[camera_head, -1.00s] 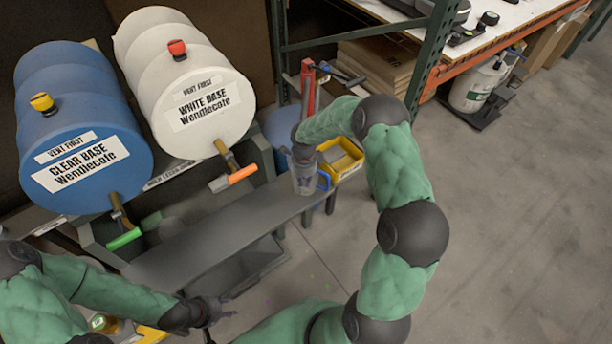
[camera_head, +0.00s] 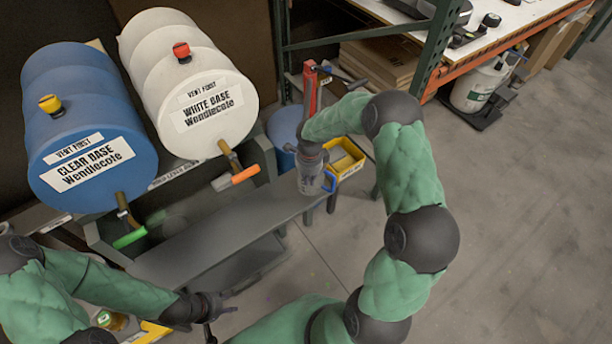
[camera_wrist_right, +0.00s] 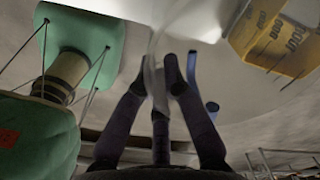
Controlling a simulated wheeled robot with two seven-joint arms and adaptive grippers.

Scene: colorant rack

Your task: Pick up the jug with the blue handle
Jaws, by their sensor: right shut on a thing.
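The clear jug (camera_head: 311,183) with the blue handle (camera_head: 331,181) is at the right end of the grey bench, upright in the head view. My right gripper (camera_head: 310,156) is above it and shut on its upper part. The right wrist view shows my right fingers (camera_wrist_right: 160,75) close together, with the blue handle (camera_wrist_right: 192,68) just right of them. The exact contact is hard to see, and I cannot tell whether the jug touches the bench. My left gripper (camera_head: 224,305) is low in front of the bench, fingers apart and empty.
A blue drum (camera_head: 85,130) and a white drum (camera_head: 190,80) with taps lie behind the bench (camera_head: 215,232). A yellow bin (camera_head: 346,158) is close to the jug's right. A red upright post (camera_head: 310,92) stands behind. Open floor lies to the right.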

